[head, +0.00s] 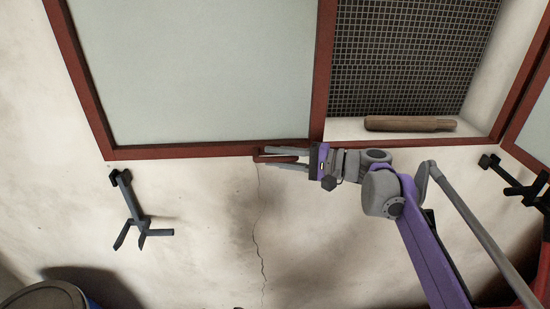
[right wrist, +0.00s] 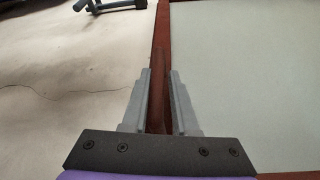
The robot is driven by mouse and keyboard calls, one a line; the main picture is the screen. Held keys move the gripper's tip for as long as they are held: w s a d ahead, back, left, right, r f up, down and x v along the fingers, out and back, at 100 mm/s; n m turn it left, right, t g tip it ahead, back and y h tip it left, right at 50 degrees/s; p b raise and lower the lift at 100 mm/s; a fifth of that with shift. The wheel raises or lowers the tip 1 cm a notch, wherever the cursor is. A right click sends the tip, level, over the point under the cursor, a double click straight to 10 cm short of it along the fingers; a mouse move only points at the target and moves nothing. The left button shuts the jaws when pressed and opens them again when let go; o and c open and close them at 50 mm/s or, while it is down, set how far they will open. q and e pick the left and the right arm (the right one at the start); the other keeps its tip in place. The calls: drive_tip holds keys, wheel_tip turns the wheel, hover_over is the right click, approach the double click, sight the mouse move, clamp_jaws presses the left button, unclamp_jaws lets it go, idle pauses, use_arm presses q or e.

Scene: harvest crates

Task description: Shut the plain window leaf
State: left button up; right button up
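The plain window leaf (head: 200,70), a pale panel in a red-brown frame, fills the upper left of the head view and also shows at the right of the right wrist view (right wrist: 240,70). A red-brown handle (head: 262,158) sits at its bottom edge, near its right corner. It shows as a brown bar in the right wrist view (right wrist: 158,65). My right gripper (head: 282,157) has its fingers on either side of the handle, apparently closed on it. Beside the leaf, the window opening (head: 410,50) with dark mesh is uncovered. My left gripper is not in view.
A brown wooden rod (head: 410,124) lies on the sill of the opening. Dark pronged brackets stand on the wall at the left (head: 128,205) and right (head: 515,183). Another leaf (head: 537,125) shows at the right edge. A round dark object (head: 45,297) is at the bottom left.

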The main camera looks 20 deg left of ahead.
drive_tip(key=o, duration=0.3)
drive_tip(key=shift+w, duration=0.15)
drive_tip(key=d, duration=1)
drive_tip(key=shift+w+d+r+b, duration=0.35)
drive_tip(key=shift+d+b, duration=0.05)
drive_tip(key=s+d+f+t+h, duration=0.2)
drive_tip(key=s+d+f+h, duration=0.3)
drive_tip(key=s+d+f, duration=0.4)
drive_tip(key=s+d+f+n+t+h, duration=0.1)
drive_tip(key=s+d+f+t+h, duration=0.1)
drive_tip(key=s+d+f+h, duration=0.4)
drive_tip(key=s+d+f+t+h, duration=0.2)
drive_tip(key=s+d+f+h, duration=0.4)
drive_tip(key=s+d+f, duration=0.7)
drive_tip(key=shift+d+f+t, duration=0.15)
drive_tip(key=shift+f+t, duration=0.15)
drive_tip(key=shift+f, duration=0.35)
